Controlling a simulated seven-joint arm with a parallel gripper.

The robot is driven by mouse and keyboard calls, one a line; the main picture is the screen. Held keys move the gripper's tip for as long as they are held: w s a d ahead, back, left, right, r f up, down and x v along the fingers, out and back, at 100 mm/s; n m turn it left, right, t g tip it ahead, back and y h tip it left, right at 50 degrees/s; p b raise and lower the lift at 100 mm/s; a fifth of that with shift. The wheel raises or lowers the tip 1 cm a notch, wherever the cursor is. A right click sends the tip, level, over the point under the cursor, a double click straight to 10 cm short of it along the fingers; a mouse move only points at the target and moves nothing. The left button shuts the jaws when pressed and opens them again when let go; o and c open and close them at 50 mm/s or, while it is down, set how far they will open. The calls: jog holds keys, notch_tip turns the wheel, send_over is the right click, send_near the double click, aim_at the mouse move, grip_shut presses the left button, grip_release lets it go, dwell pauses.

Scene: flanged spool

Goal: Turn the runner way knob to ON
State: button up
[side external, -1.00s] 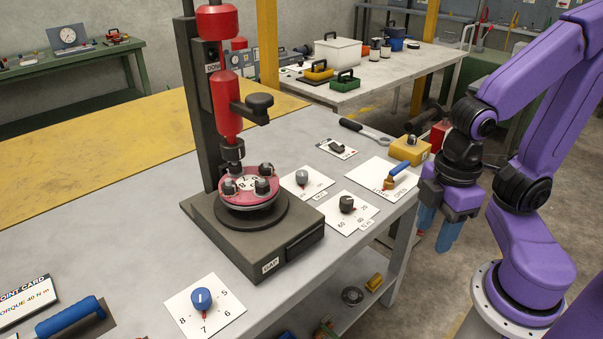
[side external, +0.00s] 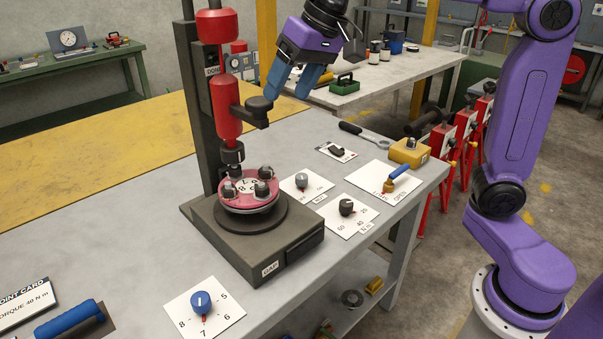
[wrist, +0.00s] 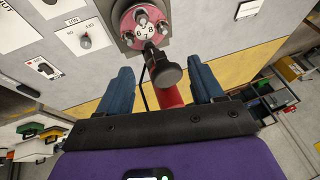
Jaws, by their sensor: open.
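A grey knob (side external: 302,180) sits on a small white card on the bench, right of the red flanged spool (side external: 252,187). It also shows in the wrist view (wrist: 86,42), at upper left. My gripper (side external: 287,90) is open and empty, high above the bench and beyond the knob in the side view. In the wrist view my gripper (wrist: 163,80) has its blue fingers apart, with the press's black handle (wrist: 160,70) showing between them.
The press column (side external: 196,105) and its black handle (side external: 259,103) stand close to my gripper. A dark dial (side external: 346,207), a blue-handled lever (side external: 397,180), a black switch (side external: 337,151) and a wrench (side external: 365,132) lie around the knob. A blue knob (side external: 201,302) is at the front.

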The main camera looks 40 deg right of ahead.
jog(key=w+d+f+m+h, duration=0.15)
jog(key=w+d+m, duration=0.25)
jog(key=w, duration=0.6)
jog(key=m+g+h, duration=0.1)
jog(key=m+g, duration=0.3)
jog(key=m, duration=0.2)
send_over(302, 176)
notch_tip(302, 176, down, 17)
notch_tip(302, 176, down, 18)
jog(key=shift+a+r, duration=0.1)
jog(key=shift+r, duration=0.05)
jog(key=c, duration=1.1)
